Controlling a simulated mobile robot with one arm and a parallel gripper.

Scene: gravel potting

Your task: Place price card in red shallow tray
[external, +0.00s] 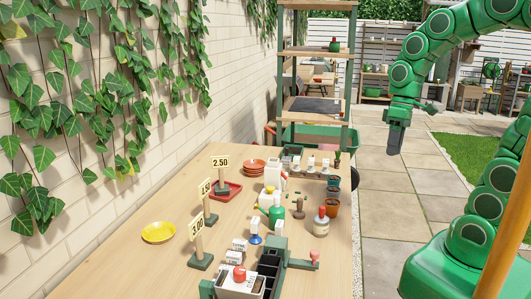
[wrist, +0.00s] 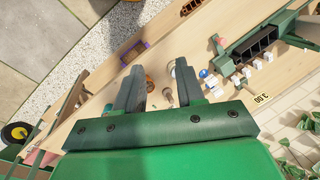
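Several cream price cards stand on posts with dark bases on the table's left side. The card reading 2.50 (external: 220,161) is farthest back, with its base at the red shallow tray (external: 237,193); it looks to stand in the tray. A second card (external: 204,187) and a third card (external: 197,224) stand nearer the camera. A card (wrist: 261,98) also shows at the right of the wrist view. My gripper (external: 394,151) hangs over the paving right of the table, away from the cards. Its fingers (wrist: 158,92) are apart with nothing held between them.
A yellow dish (external: 158,232) lies at the table's left, and stacked orange saucers (external: 254,166) lie beyond the tray. A shelf rack (external: 317,53) stands behind the table.

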